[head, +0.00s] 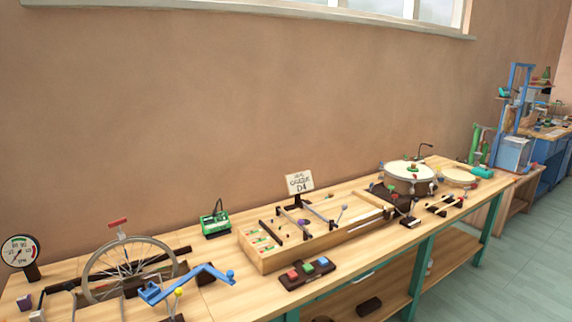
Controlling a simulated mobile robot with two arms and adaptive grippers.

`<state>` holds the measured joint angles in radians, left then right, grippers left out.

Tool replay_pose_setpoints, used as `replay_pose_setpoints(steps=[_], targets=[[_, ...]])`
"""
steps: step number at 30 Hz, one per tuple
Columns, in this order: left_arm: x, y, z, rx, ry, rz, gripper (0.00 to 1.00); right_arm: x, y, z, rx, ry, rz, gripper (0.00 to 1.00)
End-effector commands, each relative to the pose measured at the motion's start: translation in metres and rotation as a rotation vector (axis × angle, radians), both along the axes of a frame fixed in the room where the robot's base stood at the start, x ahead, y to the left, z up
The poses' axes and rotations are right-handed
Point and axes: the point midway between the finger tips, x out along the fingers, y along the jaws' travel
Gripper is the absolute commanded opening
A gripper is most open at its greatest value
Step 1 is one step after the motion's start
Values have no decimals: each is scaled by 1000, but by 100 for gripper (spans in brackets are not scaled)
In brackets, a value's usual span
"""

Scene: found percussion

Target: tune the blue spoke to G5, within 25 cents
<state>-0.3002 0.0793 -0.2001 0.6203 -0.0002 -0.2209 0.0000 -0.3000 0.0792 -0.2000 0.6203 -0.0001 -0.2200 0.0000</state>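A spoked wheel (88,278) stands upright in a dark stand at the left of the bench, with a red piece (118,222) above its top. Its spokes are too small to tell which one is blue. A round dial (20,251) with coloured marks and a needle stands at the far left; its reading is too small to make out. A blue bent bar (205,270) lies in front of and right of the wheel, near a small yellow ball (179,292). Neither of my grippers is in view.
The wooden bench (222,300) runs along the wall. A green device (215,224), a long wooden box with a card reading D4 (299,183), a tray of coloured buttons (307,271) and drums (409,173) stand on it. Open floor (510,260) lies at the right.

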Motion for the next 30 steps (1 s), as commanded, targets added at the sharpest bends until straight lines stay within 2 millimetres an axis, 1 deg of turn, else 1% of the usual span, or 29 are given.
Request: replay_pose_setpoints(steps=[1,2,13,30], targets=[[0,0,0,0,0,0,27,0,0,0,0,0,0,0],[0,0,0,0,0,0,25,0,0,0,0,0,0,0],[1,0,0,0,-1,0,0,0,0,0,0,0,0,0],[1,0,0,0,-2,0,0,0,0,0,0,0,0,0]])
